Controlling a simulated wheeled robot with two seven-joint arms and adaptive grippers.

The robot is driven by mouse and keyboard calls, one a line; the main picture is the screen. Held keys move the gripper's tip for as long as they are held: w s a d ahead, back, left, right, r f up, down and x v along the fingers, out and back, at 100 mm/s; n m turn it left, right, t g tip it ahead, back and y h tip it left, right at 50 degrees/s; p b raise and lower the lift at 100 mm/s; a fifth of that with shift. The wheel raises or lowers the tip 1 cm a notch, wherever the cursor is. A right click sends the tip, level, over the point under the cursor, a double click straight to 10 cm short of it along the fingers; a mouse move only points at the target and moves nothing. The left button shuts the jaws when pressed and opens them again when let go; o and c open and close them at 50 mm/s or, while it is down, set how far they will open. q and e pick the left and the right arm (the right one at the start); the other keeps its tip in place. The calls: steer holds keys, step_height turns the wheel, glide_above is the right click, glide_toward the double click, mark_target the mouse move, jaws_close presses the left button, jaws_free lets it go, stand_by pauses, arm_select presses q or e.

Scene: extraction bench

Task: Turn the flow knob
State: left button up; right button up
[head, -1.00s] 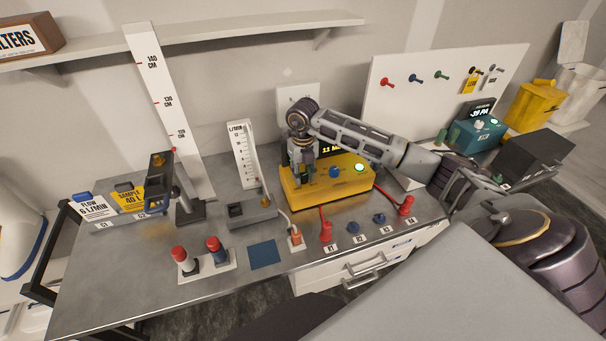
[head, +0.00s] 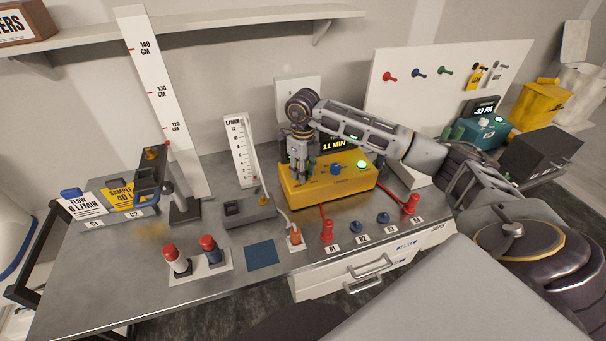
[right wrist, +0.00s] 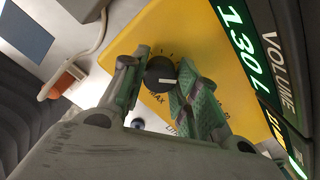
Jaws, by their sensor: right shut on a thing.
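The yellow pump box (head: 330,195) stands on the bench, with a lit display (head: 340,146) that reads 11 MIN. In the right wrist view, a round black knob (right wrist: 160,72) with a white pointer line sits on its yellow face (right wrist: 150,32). My right gripper (head: 300,177) is over the left part of the box and hides this knob in the head view. In the right wrist view, its green-padded fingers (right wrist: 160,78) are shut on the knob from both sides. A blue knob (head: 337,169) is right of the gripper. My left gripper is not in view.
A L/MIN flow gauge (head: 241,150) stands left of the box. A card (head: 88,208) reads FLOW 6 L/MIN. Red-topped pieces (head: 170,252) and red (head: 327,231) and blue plugs stand along the front. The blue square mat (head: 261,254) is bare.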

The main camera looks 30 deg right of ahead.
steer(key=shift+n, duration=0.3)
steer(key=o, duration=1)
steer(key=shift+r, duration=6.05)
